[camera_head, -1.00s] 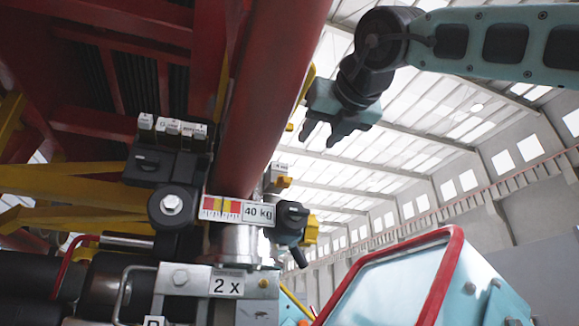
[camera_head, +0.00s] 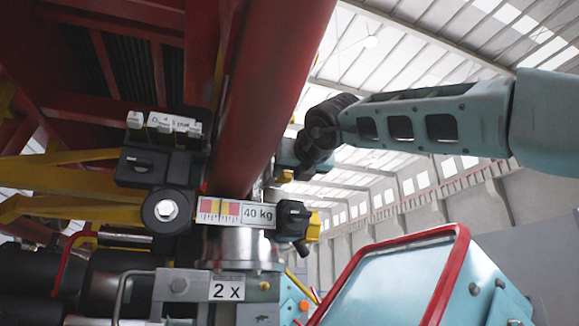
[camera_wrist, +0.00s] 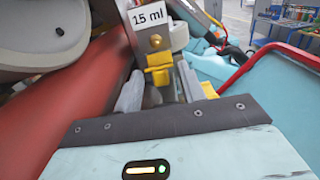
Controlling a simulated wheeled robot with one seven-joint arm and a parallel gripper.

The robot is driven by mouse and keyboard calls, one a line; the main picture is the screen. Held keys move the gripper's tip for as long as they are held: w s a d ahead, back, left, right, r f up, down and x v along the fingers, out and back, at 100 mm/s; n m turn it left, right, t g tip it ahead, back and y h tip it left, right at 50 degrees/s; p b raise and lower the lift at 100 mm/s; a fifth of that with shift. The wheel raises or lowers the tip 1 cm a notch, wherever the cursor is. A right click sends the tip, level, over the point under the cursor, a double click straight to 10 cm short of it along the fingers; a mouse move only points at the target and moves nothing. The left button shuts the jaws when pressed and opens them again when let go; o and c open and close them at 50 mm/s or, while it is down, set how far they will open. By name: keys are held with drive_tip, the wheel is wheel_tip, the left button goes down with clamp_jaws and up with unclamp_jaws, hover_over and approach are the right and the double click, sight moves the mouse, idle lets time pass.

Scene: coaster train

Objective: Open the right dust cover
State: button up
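In the wrist view, a yellow piece (camera_wrist: 159,68) sits below a brass-coloured fitting (camera_wrist: 155,41) and a "15 ml" label (camera_wrist: 147,17). It may be the right dust cover, but I cannot tell for sure. My gripper (camera_wrist: 158,88) shows two grey fingers spread apart, with the yellow piece ahead and between them in the picture. I cannot tell whether either finger touches it. In the head view, my gripper (camera_head: 284,153) is beside the red column, its fingers hidden. A small yellow part (camera_head: 285,176) shows just below it.
The thick red column (camera_head: 275,90) stands close left of my gripper. Below is a black-and-yellow knob (camera_head: 298,222) beside a "40 kg" label (camera_head: 258,215). A red-rimmed teal panel (camera_head: 390,275) stands lower right. Open air lies to the right.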

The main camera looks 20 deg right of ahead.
drive_tip(key=shift+w, duration=0.25)
drive_tip(key=c, duration=0.7)
drive_tip(key=shift+o, duration=0.2)
drive_tip(key=f+t+b, duration=0.1)
drive_tip(key=b, duration=0.3)
drive_tip(key=shift+f, duration=0.15)
drive_tip(key=b, duration=0.2)
drive_tip(key=t+b, duration=0.1)
drive_tip(key=shift+w+f+b, duration=0.15)
drive_tip(key=shift+f+b, duration=0.1)
drive_tip(key=shift+b, duration=0.1)
drive_tip(key=shift+t+b, duration=0.5)
drive_tip(key=shift+b, duration=0.3)
drive_tip(key=shift+r, duration=0.25)
